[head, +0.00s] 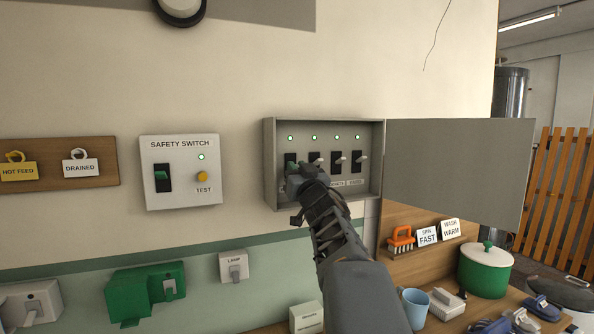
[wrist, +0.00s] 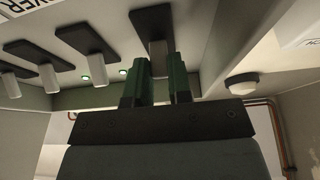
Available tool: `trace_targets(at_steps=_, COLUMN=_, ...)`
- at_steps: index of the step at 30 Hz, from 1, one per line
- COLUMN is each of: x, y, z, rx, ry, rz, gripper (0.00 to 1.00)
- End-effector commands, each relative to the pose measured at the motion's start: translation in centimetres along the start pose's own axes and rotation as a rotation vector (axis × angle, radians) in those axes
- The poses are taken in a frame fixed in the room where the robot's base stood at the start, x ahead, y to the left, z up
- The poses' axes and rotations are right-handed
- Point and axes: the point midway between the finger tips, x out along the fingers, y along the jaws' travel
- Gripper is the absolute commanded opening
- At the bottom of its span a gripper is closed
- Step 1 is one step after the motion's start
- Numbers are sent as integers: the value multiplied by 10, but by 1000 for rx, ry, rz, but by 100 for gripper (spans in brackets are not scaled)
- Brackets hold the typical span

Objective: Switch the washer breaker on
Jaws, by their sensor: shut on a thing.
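The breaker box (head: 269,160) is open on the wall in the head view, with a row of black breakers and pale levers. My gripper (head: 293,172) is at the leftmost breaker and hides much of it. In the wrist view my gripper's green fingers (wrist: 157,78) stand on either side of a grey lever (wrist: 158,57), shut on it. Several green lamps (head: 314,137) are lit above the breakers. The label under the held breaker is hidden by my gripper, so I cannot tell which breaker is the washer's.
The box's grey door (head: 460,170) is swung open to the right. A safety switch panel (head: 180,187) is on the wall to the left.

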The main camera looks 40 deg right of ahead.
Motion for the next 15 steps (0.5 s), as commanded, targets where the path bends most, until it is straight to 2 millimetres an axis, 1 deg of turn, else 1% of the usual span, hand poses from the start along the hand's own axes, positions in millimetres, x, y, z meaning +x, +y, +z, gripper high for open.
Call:
trace_targets(at_steps=4, x=5, y=0, z=-11, rx=0, ry=-49, rz=0, gripper=0)
trace_targets(at_steps=15, x=9, y=1, z=-18, rx=0, ry=-212, rz=1, gripper=0)
